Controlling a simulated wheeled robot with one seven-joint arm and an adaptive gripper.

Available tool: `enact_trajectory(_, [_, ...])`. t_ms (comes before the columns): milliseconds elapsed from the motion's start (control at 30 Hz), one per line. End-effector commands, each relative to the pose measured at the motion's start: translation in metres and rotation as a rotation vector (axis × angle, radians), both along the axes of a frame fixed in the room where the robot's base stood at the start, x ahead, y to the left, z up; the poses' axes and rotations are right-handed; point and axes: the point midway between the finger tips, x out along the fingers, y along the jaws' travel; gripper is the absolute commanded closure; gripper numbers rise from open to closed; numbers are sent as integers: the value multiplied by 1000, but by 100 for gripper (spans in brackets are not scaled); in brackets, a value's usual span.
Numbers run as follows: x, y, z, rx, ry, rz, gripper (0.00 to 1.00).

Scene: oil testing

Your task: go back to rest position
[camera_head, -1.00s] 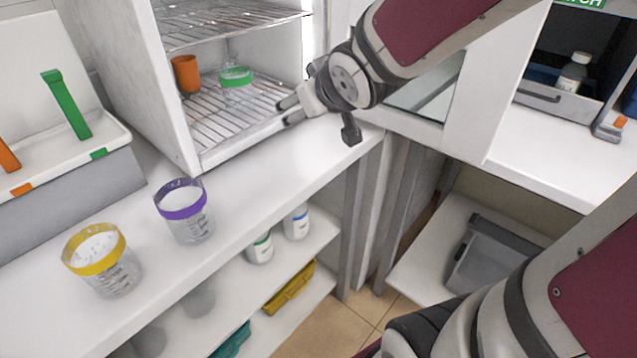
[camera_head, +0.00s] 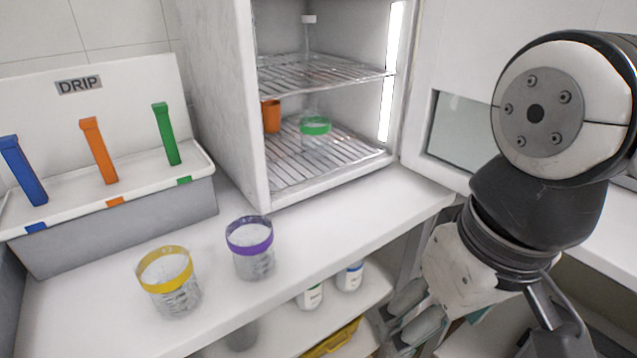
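My gripper (camera_head: 408,316) hangs at the lower right in the head view, in front of the counter's edge and clear of the cabinet. Its grey fingers stand apart with nothing seen between them. The green-banded beaker (camera_head: 315,135) stands on the lower wire shelf inside the open cabinet (camera_head: 222,100). An orange cup (camera_head: 271,116) stands beside it, partly hidden by the cabinet wall. A purple-banded beaker (camera_head: 250,248) and a yellow-banded beaker (camera_head: 168,282) stand upright on the white counter (camera_head: 85,315), well left of my gripper.
A DRIP stand (camera_head: 115,225) with blue, orange and green handles is at the left. The cabinet door with a window (camera_head: 460,130) is open at the right. Below the counter, a shelf holds white bottles (camera_head: 349,276) and a yellow item (camera_head: 332,340).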

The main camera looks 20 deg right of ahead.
Motion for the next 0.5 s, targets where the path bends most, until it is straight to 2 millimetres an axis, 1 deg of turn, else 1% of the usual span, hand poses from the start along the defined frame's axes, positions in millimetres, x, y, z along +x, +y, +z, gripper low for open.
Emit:
enact_trajectory(467, [1,0,0,-2,-1,-1,26])
enact_trajectory(500, [0,0,5,-2,-5,-1,26])
